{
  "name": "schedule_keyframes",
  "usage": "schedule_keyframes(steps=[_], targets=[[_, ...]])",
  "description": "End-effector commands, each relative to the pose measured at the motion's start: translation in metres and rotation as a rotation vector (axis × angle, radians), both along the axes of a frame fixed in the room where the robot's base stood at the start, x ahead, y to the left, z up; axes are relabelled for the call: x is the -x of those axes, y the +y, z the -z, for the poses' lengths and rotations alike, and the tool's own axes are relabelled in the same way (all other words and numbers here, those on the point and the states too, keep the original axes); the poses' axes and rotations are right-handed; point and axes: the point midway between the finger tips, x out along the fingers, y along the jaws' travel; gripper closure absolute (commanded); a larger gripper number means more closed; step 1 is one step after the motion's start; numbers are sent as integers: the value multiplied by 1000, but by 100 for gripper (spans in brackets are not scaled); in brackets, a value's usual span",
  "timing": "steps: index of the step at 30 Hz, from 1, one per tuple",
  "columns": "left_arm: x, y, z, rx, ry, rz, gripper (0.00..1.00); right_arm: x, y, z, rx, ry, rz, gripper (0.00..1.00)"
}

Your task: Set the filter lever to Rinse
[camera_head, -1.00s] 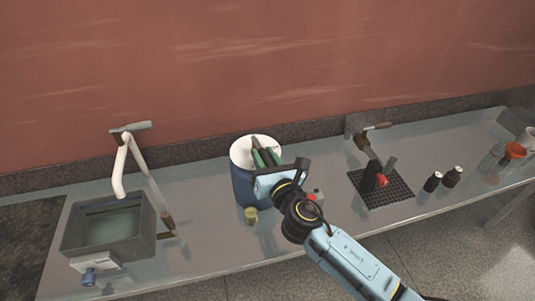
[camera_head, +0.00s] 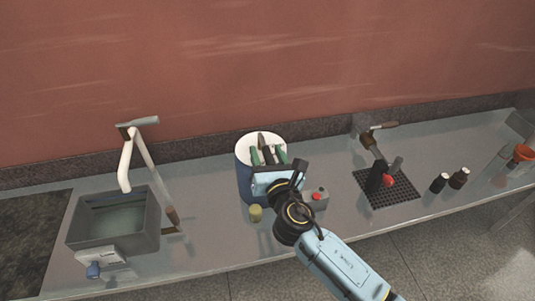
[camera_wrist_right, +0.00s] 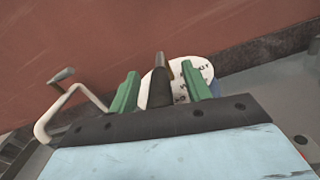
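The filter is a blue drum (camera_head: 243,180) with a white lettered top (camera_head: 246,146), standing mid-counter in the head view. A dark brown lever (camera_head: 262,142) rises from its top. In the right wrist view the lever (camera_wrist_right: 160,82) stands between the two green fingers of my right gripper (camera_wrist_right: 161,90). My right gripper (camera_head: 268,154) is open, with the white top (camera_wrist_right: 182,74) showing between lever and right finger. Contact with the left finger is unclear. The lettering is partly hidden and too small to read. My left gripper is not in view.
A grey box with a basin (camera_head: 112,217) and white spout (camera_head: 127,160) stands left. A small yellowish cylinder (camera_head: 255,213) and a grey box with red button (camera_head: 317,194) flank my right arm. A tap-like stand (camera_head: 376,180) on a black grid and dark bottles (camera_head: 439,183) stand right.

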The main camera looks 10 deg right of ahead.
Motion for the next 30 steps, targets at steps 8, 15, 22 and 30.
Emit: schedule_keyframes(steps=[8, 15, 22, 30], targets=[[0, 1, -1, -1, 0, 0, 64, 3, -1, 1, 1, 1, 0, 51], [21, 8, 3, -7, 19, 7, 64, 40, -6, 1, 2, 4, -1, 51], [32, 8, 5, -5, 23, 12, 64, 92, -14, 1, 0, 5, -1, 51], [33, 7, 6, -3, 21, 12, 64, 128, -19, 0, 1, 1, 0, 51]])
